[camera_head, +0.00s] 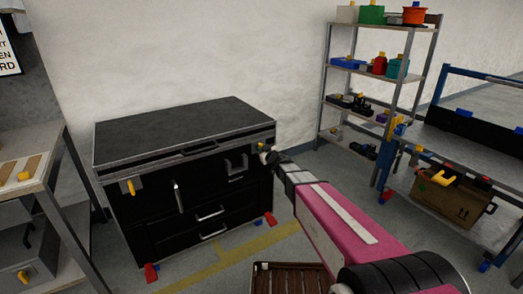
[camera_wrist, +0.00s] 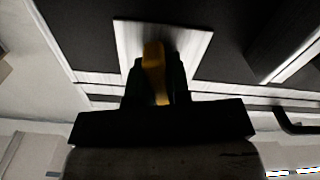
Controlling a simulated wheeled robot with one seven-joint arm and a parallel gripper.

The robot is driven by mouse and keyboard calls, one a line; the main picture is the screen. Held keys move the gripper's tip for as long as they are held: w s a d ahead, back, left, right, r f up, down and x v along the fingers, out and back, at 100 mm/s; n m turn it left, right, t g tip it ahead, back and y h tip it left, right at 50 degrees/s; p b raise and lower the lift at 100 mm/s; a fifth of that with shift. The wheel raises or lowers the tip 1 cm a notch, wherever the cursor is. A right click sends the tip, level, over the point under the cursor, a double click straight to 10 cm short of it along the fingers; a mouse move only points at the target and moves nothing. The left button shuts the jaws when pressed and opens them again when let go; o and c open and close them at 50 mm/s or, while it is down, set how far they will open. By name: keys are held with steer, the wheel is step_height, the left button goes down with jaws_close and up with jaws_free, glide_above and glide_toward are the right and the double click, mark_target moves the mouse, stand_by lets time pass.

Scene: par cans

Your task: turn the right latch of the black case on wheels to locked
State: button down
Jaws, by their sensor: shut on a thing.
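The black case on wheels (camera_head: 185,128) stands against the wall, its lid down. Its left latch (camera_head: 130,187) is a yellow lever hanging roughly upright on a metal plate at the front left. My gripper (camera_head: 265,154) is at the case's right front corner, where the right latch is mostly hidden in the head view. In the wrist view my gripper (camera_wrist: 155,82) is shut on the right latch's yellow lever (camera_wrist: 153,56), in front of a bright metal plate (camera_wrist: 190,43). The lever runs about straight up the picture between the dark fingers.
Drawers with pale handles (camera_head: 210,213) are on the case's front. A brown slatted crate (camera_head: 290,278) lies on the floor in front. A shelf rack (camera_head: 375,75) and a blue-framed bench (camera_head: 460,145) stand at right, a table (camera_head: 30,160) at left.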

steer(key=shift+m, duration=1.7)
steer(key=c, duration=1.1)
jaws_free()
steer(key=shift+s, duration=0.1)
steer(key=v, duration=1)
steer(key=shift+s+d, duration=0.3)
